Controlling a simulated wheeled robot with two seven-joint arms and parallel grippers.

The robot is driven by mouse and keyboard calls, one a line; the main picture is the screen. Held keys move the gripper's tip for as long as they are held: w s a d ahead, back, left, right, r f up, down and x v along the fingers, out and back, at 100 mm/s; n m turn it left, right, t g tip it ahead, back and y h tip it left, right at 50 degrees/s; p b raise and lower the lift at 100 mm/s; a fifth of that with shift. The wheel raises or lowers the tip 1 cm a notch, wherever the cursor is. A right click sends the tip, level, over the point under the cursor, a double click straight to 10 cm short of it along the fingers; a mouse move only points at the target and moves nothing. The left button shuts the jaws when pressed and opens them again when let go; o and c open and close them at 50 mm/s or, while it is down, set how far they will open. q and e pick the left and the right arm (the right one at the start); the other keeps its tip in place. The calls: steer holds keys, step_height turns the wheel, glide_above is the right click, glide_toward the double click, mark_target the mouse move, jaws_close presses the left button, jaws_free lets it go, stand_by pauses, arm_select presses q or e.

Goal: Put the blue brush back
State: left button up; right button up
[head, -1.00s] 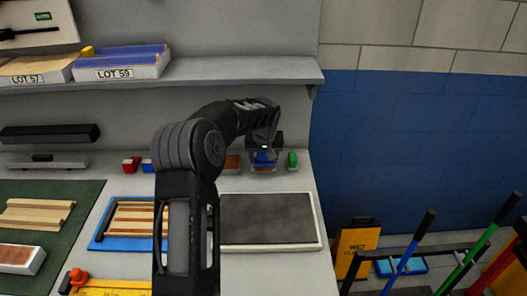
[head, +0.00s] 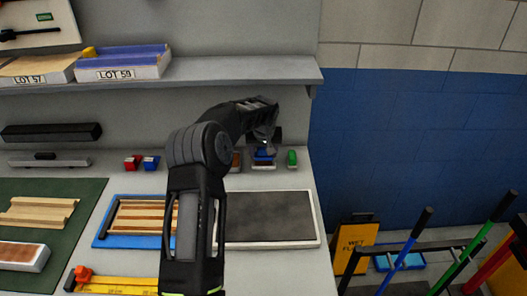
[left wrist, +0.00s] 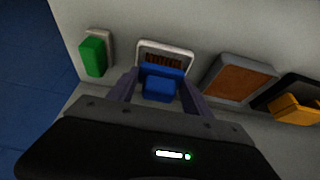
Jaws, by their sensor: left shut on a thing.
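The blue brush (head: 263,155) is at the back of the bench, partly hidden by my left gripper (head: 264,144). In the left wrist view the blue brush (left wrist: 161,84) sits between the two fingers of my left gripper (left wrist: 160,92), which is shut on it. A pale-rimmed holder (left wrist: 178,46) with a brown striped inside lies just beyond the brush. Its pale edge shows low in the head view (head: 263,167). I cannot tell whether the brush touches the holder. My right gripper is not in view.
A green block (head: 292,158) stands right of the brush; a brown-faced block (left wrist: 238,82) is on its other side. Red (head: 132,162) and blue (head: 151,162) blocks stand farther left. A grey slab (head: 270,216) lies in front. The shelf (head: 220,77) overhangs behind.

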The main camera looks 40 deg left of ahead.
arm_select(q)
steer(key=shift+f, duration=0.1)
steer(key=o, duration=1.3)
steer(key=shift+s+d+r, duration=0.1)
steer(key=shift+r, duration=0.55)
steer(key=b+v, duration=0.2)
steer(key=v, duration=0.9)
